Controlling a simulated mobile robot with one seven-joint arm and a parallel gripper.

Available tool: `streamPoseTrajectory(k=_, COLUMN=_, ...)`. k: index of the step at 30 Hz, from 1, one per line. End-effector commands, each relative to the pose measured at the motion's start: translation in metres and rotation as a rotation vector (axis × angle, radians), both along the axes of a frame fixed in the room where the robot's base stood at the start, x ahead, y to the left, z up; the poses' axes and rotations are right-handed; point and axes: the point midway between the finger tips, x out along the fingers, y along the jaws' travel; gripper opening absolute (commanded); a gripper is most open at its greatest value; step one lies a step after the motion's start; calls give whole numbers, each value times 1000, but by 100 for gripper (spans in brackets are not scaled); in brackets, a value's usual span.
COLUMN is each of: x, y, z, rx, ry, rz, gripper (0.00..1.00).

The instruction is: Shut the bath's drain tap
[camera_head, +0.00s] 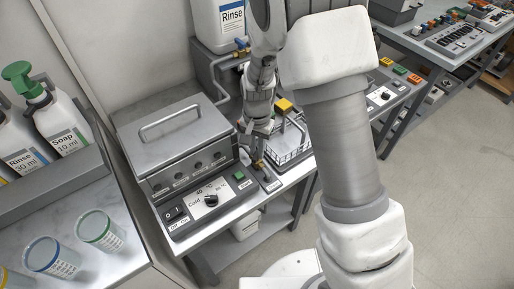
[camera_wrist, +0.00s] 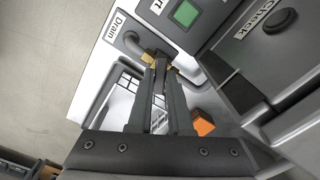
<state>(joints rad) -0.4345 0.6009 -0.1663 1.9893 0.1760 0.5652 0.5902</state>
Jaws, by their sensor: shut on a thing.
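The bath (camera_head: 172,135) is a grey metal box with a handled lid at the left of the bench. Its drain tap (camera_head: 259,164) is a small brass and dark fitting on the front panel, right of a green button. In the wrist view the tap (camera_wrist: 150,56) sits beside a grey bent pipe and the label "Drain". My gripper (camera_head: 257,155) reaches down to the tap from above. In the wrist view my gripper (camera_wrist: 158,70) has its two fingers shut on the tap's handle. The fingers hide part of the handle, so its exact turn is hard to tell.
A wire basket (camera_head: 291,140) with a yellow-topped item stands close behind my gripper. A white Rinse container (camera_head: 218,22) stands at the back. A dial panel (camera_head: 208,203) lies left of the tap. Beakers (camera_head: 100,230) and pump bottles stand at the far left. Open floor lies right.

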Motion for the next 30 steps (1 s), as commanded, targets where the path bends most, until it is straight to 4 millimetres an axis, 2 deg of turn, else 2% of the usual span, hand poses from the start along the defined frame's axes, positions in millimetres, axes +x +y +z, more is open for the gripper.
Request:
streamPoseTrajectory(k=15, x=0, y=0, z=2, rx=-1, ry=-2, rz=-413, gripper=0)
streamPoseTrajectory(k=30, x=1, y=0, z=1, rx=1, ry=-3, rz=-550, gripper=0)
